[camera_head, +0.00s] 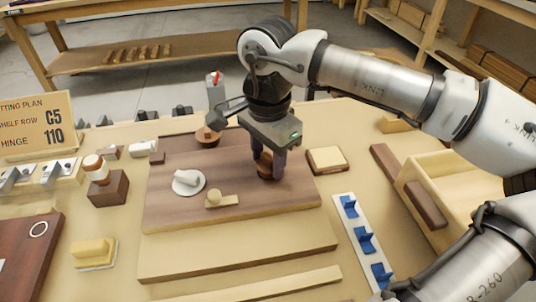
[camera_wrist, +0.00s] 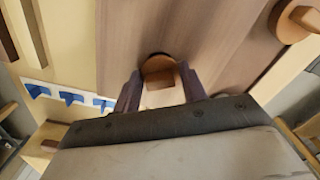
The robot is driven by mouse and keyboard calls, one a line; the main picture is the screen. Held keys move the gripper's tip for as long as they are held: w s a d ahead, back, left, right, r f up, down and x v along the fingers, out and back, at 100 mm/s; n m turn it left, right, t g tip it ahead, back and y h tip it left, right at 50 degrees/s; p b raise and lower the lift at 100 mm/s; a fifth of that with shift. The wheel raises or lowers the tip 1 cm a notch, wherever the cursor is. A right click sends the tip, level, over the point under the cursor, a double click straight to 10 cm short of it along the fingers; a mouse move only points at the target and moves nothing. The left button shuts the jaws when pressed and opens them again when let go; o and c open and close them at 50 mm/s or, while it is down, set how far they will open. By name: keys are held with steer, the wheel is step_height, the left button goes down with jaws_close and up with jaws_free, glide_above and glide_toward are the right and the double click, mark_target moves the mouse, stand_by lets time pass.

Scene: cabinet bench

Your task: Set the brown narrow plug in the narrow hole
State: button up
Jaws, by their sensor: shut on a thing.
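My gripper (camera_head: 271,172) points down over the brown wooden panel (camera_head: 165,215), right of its middle. It is shut on the brown plug (camera_head: 264,163), which shows between the fingers at the panel. In the wrist view the plug (camera_wrist: 157,67) has a round brown top with a small block, between the two fingertips (camera_wrist: 160,92). A dark arc shows along the plug's far edge; I cannot tell whether it is the hole's rim or shadow. The narrow hole is not clearly visible, and how deep the plug sits cannot be told.
On the panel are a white knobbed disc (camera_head: 188,182), a pale knobbed piece (camera_head: 222,200) and a brown round knobbed piece (camera_head: 207,136). A pale square block (camera_head: 327,159) lies at the right. A strip with blue hooks (camera_head: 363,240) and a wooden box (camera_head: 455,170) stand further right.

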steer(key=shift+f+b, duration=0.35)
steer(key=shift+f, duration=0.05)
steer(key=o, duration=1.3)
steer(key=shift+c, duration=0.2)
steer(key=shift+r, duration=0.1)
steer(key=shift+r+p, duration=2.65)
steer(key=shift+r, duration=1)
